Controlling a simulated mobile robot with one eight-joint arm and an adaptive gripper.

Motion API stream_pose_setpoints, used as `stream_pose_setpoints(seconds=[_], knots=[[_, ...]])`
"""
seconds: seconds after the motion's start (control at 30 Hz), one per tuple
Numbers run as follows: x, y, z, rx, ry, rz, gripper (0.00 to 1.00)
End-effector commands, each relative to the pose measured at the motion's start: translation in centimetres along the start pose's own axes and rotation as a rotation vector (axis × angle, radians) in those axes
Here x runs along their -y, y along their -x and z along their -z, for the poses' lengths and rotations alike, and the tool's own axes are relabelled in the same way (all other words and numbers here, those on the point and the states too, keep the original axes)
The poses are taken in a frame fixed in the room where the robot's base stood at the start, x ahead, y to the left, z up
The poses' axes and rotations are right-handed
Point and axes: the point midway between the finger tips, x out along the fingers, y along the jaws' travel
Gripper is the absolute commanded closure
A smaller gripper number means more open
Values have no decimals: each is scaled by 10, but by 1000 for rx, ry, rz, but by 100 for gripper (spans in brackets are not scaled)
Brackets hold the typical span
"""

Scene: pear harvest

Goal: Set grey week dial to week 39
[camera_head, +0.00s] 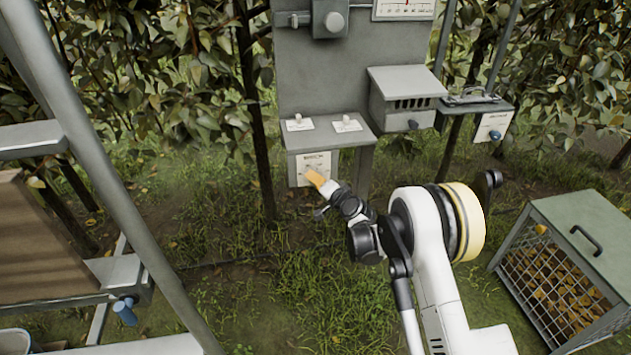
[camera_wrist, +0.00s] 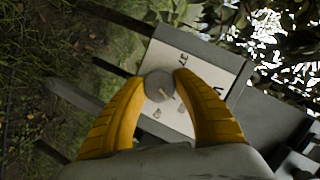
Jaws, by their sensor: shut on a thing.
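The grey week dial (camera_wrist: 159,85) is a round knob on a white-faced plate (camera_wrist: 186,62) in the wrist view. A light pointer mark shows on the dial, but the week it reads is too small to tell. My gripper (camera_wrist: 162,84) has its two yellow fingers closed on the dial's sides. In the head view my gripper (camera_head: 318,179) reaches the white plate (camera_head: 312,166) on the front of the grey box, and its orange fingers hide the dial there.
Above the plate, the box's sloping top carries two small switches (camera_head: 299,123). A grey vented box (camera_head: 405,95) juts out to the right. Grass lies between.

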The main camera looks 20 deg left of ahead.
Motion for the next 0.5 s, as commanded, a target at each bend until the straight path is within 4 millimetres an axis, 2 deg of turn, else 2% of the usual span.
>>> stream_pose_setpoints(seconds=[0.1,0.13,0.2,0.5], knots=[[0,0,-1,1,1,0,95],[0,0,-1,1,1,0,62],[0,0,-1,1,1,0,42],[0,1,0,0,1,0,42]])
